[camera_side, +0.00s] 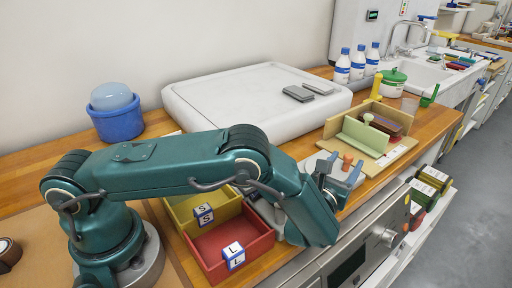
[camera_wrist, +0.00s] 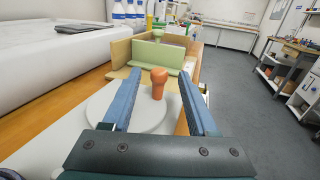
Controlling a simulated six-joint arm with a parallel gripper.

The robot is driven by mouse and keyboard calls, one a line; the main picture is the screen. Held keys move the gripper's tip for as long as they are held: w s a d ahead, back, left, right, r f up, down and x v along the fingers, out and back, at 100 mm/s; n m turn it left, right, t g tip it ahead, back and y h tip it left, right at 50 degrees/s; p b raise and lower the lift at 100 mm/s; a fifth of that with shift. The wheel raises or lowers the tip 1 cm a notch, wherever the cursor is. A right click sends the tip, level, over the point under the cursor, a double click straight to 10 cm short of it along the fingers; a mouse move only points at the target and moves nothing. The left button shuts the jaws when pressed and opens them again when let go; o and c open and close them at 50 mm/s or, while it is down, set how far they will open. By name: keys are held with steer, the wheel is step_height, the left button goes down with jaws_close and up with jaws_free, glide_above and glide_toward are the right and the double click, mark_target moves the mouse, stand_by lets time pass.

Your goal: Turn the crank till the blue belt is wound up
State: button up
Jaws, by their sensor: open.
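An orange knob (camera_side: 347,158) stands upright on a pale grey round disc (camera_side: 312,161), which looks like the crank. In the wrist view the knob (camera_wrist: 158,84) rises near the right part of the disc (camera_wrist: 101,108). My gripper (camera_wrist: 159,75) is open, with its two blue fingers on either side of the knob. Gaps show between the knob and both fingers in the wrist view, so I see no grip on it. The side view also shows my gripper (camera_side: 341,169) low over the disc, partly covering it. I cannot make out the blue belt in either view.
A wooden box with a light green panel (camera_side: 365,137) stands just beyond the disc. Yellow (camera_side: 181,212) and red (camera_side: 262,243) bins with lettered blocks lie beside my arm. A large white slab (camera_side: 225,100) fills the back. The counter's front edge is close.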

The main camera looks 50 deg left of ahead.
mark_target(347, 159)
steer(key=shift+x, duration=1.55)
jaws_close()
steer(key=shift+w+a, duration=0.1)
steer(key=shift+w+a+n+g+y, duration=0.15)
steer(key=shift+n+g+y, duration=0.45)
steer(key=shift+y, duration=0.4)
steer(key=shift+w+a+n+g+y, duration=0.2)
steer(key=shift+n+g+y, duration=0.2)
steer(key=shift+n+y, duration=0.5)
steer(key=shift+s, duration=0.1)
jaws_free()
